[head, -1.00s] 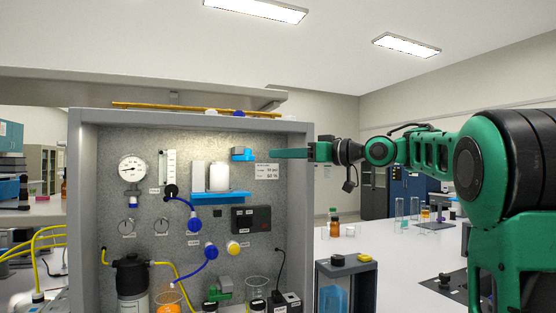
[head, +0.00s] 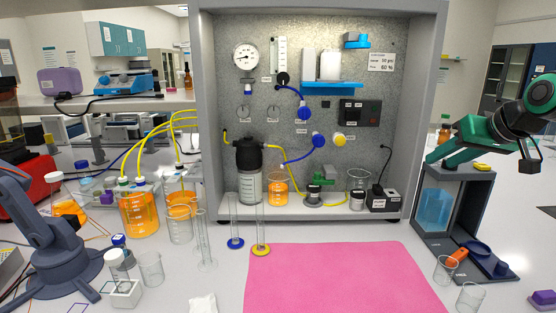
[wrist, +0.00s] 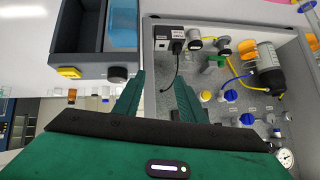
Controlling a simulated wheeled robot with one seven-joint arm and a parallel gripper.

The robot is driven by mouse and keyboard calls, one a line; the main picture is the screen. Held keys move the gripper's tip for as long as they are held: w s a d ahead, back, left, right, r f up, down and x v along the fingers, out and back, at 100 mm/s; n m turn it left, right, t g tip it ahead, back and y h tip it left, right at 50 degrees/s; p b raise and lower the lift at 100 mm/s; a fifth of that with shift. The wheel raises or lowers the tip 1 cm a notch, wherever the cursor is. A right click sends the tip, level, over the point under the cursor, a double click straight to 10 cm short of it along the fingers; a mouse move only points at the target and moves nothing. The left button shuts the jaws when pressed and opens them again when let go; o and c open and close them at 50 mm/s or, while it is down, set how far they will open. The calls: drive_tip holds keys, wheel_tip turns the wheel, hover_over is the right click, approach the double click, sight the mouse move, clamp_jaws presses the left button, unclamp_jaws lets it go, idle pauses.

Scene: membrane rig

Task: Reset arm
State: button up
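My gripper (head: 432,154) is at the right of the head view, its green finger pointing left beside the rig's right wall, at the level of the top of a dark stand (head: 428,205). In the wrist view my gripper (wrist: 160,84) has its two green fingers apart, with nothing between them. The grey membrane rig (head: 208,120) stands upright in the middle of the head view. Most of my arm is cut off by the right edge of the head view.
The dark stand holds a blue container (head: 435,208). A pink mat (head: 340,275) lies clear before the rig. Glass beakers (head: 446,268) stand at the right front. A blue-grey arm (head: 45,230) and orange-filled bottles (head: 139,215) are at the left.

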drive_tip(key=s+f+m+g, duration=0.2)
drive_tip(key=s+f+g, duration=0.1)
drive_tip(key=s+f, duration=0.4)
drive_tip(key=s+f+m+g+h, duration=0.1)
drive_tip(key=s+f+g, duration=0.2)
drive_tip(key=s+f, duration=0.4)
drive_tip(key=s+f+m+g, duration=0.2)
drive_tip(key=s+f, duration=0.5)
drive_tip(key=s, duration=1.1)
drive_tip(key=shift+d+m+g, duration=0.3)
drive_tip(key=shift+g, duration=0.5)
drive_tip(key=shift+f, duration=0.1)
drive_tip(key=shift+w+f+h, duration=0.25)
drive_tip(key=shift+w+h, duration=0.05)
drive_tip(key=shift+w, duration=0.35)
